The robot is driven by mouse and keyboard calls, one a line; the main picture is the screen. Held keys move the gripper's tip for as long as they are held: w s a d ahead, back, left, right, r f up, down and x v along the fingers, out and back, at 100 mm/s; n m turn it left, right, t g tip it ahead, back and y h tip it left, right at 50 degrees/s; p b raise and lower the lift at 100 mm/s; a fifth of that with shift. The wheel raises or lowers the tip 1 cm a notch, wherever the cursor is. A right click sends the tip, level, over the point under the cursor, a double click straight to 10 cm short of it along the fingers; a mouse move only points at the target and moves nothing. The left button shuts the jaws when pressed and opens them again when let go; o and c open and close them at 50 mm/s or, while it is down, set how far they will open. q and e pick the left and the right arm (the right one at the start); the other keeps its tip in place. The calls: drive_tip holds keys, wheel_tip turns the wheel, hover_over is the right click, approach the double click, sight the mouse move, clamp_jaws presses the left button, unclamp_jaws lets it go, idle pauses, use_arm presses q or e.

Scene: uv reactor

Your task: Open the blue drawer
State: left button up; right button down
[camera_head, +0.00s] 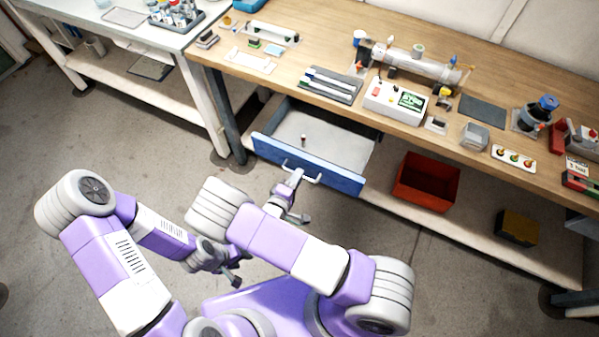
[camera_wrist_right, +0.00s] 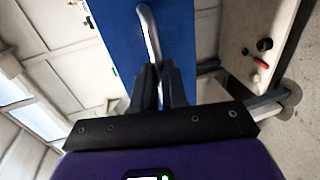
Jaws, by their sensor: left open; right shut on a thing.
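The blue drawer (camera_head: 345,183) under the wooden workbench is pulled out, and its pale interior shows in the head view. A small dark-topped item (camera_head: 303,139) stands inside it. My right gripper (camera_head: 297,175) is at the drawer front, shut on its silver bar handle (camera_head: 316,181). In the right wrist view the handle (camera_wrist_right: 147,28) runs between the dark fingertips (camera_wrist_right: 160,70), against the blue front (camera_wrist_right: 118,30). My left gripper (camera_head: 233,279) is open and empty, low and left of the right forearm, away from the drawer.
The wooden workbench (camera_head: 300,80) holds several instruments, including a white device with a green screen (camera_head: 396,102). A red bin (camera_head: 427,182) and a dark yellow box (camera_head: 516,228) sit on the lower shelf to the right. The floor left of the drawer is clear.

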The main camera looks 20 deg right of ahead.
drive_tip(key=c, duration=1.2)
unclamp_jaws()
drive_tip(key=shift+a, duration=0.1)
drive_tip(key=v, duration=0.7)
drive_tip(key=shift+s+a+p, duration=0.15)
drive_tip(key=shift+s+p, duration=0.1)
drive_tip(key=shift+p, duration=0.1)
wheel_tip(320, 180, down, 11)
drive_tip(key=s+d+m+g+y, duration=0.2)
drive_tip(key=m+g+y, duration=0.3)
drive_tip(key=g+y, duration=0.15)
drive_tip(key=s+m+g+y, duration=0.1)
drive_tip(key=s+m+y, duration=0.1)
drive_tip(key=s+y, duration=0.1)
drive_tip(key=s+r+m+g+y, duration=0.1)
drive_tip(key=s+m+y, duration=0.1)
drive_tip(key=s, duration=0.1)
drive_tip(key=s+a+m+g+y, duration=0.1)
drive_tip(key=s+m+g+y, duration=0.1)
drive_tip(key=s+y, duration=0.1)
drive_tip(key=shift+s+a+r+m+y, duration=0.15)
drive_tip(key=shift+s+r+m+y, duration=0.2)
drive_tip(key=shift+s+r, duration=0.1)
